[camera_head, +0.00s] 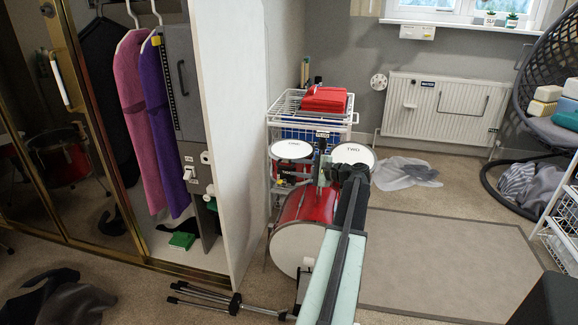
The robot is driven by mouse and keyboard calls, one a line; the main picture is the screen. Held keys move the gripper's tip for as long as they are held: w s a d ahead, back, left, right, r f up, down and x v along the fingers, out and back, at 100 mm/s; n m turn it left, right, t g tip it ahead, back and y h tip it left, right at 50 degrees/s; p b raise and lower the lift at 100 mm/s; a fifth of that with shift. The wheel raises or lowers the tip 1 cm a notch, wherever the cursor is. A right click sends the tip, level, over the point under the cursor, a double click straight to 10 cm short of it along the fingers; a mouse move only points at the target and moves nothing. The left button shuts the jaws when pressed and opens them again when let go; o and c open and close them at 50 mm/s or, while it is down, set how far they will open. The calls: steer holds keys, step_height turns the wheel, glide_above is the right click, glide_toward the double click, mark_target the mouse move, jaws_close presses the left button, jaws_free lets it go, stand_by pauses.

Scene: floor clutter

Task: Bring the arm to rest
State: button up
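My arm reaches forward from the bottom middle of the head view, a pale bar with a dark strip along it. My gripper (352,174) is the dark end of the arm, in front of a red drum set (303,208). Its fingers are too dark and small to tell open from shut, and I see nothing clearly held. I cannot tell whether it touches the drums. The arm hides part of the drum set's right side.
A white wire rack (283,106) with a red folded item (325,99) stands behind the drums. An open wardrobe is at left. A metal stand (232,303) and dark cloth (52,298) lie on the floor. A grey rug (450,260) leaves free room at right.

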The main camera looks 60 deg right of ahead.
steer(key=shift+v, duration=1.15)
steer(key=w+a+f+n+g+y, duration=0.2)
steer(key=w+a+f+n+g, duration=0.15)
steer(key=w+a, duration=0.55)
steer(key=w+a+f+n+g+y, duration=0.25)
steer(key=w+a+f, duration=0.2)
steer(key=a, duration=0.85)
steer(key=w+a+f+n+g+y, duration=0.1)
steer(key=w+a+f+n+g, duration=0.2)
steer(key=w+a, duration=0.65)
steer(key=s+a+f+n+g+h, duration=0.25)
steer(key=a+n, duration=0.25)
steer(key=a, duration=0.8)
steer(key=s+a+f+n+g+h, duration=0.1)
steer(key=s+a+f+n+g, duration=0.3)
steer(key=a, duration=0.8)
steer(key=s+a+f+n+h, duration=0.15)
steer(key=a+n, duration=0.35)
steer(key=a, duration=0.8)
step_height(320, 180, up, 36)
steer(key=p, duration=3.6)
steer(key=shift+n, duration=0.4)
